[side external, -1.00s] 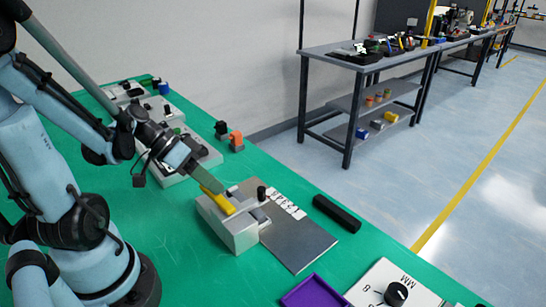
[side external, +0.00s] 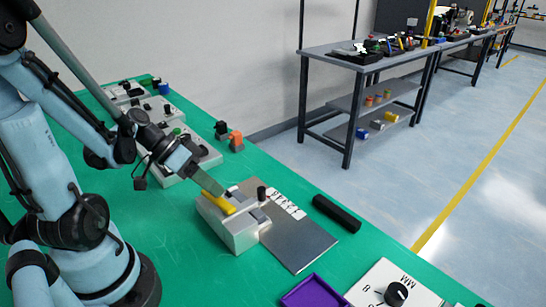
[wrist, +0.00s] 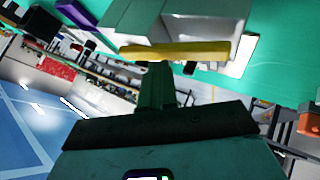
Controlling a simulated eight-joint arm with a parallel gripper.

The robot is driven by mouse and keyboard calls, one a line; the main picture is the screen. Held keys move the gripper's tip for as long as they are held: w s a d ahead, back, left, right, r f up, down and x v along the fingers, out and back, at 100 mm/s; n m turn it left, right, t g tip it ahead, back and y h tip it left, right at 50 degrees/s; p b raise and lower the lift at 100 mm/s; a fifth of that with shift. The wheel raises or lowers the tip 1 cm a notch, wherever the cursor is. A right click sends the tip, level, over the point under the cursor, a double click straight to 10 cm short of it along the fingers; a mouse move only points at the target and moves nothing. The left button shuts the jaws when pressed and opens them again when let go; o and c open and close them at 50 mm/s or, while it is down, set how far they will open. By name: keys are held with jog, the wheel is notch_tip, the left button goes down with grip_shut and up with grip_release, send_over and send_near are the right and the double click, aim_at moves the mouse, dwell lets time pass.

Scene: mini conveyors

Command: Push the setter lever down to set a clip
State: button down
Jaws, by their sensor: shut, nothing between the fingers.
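The setter is a light grey block (side external: 232,232) on the green table, with a yellow lever (side external: 218,203) along its top. The lever also shows as a yellow bar across the wrist view (wrist: 190,51). My gripper (side external: 212,184) is shut and empty, slanting down with its tips at the lever. In the wrist view my gripper's fingers (wrist: 156,72) end right at the yellow bar; whether they touch it I cannot tell. A row of small white pieces (side external: 285,205), perhaps clips, lies beside the block. The lever's underside is hidden.
A grey plate (side external: 298,243) lies right of the setter. A black bar (side external: 336,213), a purple tray (side external: 315,293) and a white panel with a black knob (side external: 396,294) stand nearer the right edge. An orange-and-black part (side external: 236,141) and other devices sit behind.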

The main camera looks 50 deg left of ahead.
aim_at(223, 199)
jog(key=shift+r, duration=1.2)
jog(key=shift+r, duration=2.5)
jog(key=shift+f, duration=0.1)
jog(key=d+f+y, duration=0.1)
jog(key=w+d+f+g+y, duration=0.1)
jog(key=y, duration=0.1)
jog(key=shift+w+d+f+n+g, duration=0.1)
jog(key=shift+d+f+n+g, duration=0.2)
jog(key=shift+n, duration=0.1)
jog(key=shift+w+d+r+t+y, duration=0.45)
jog(key=shift+w+d+t+y, duration=0.2)
jog(key=shift+w+d+y, duration=0.25)
jog(key=shift+w+d+r+t+y, duration=0.4)
jog(key=shift+w+d+t+y, duration=0.3)
jog(key=shift+y, duration=0.3)
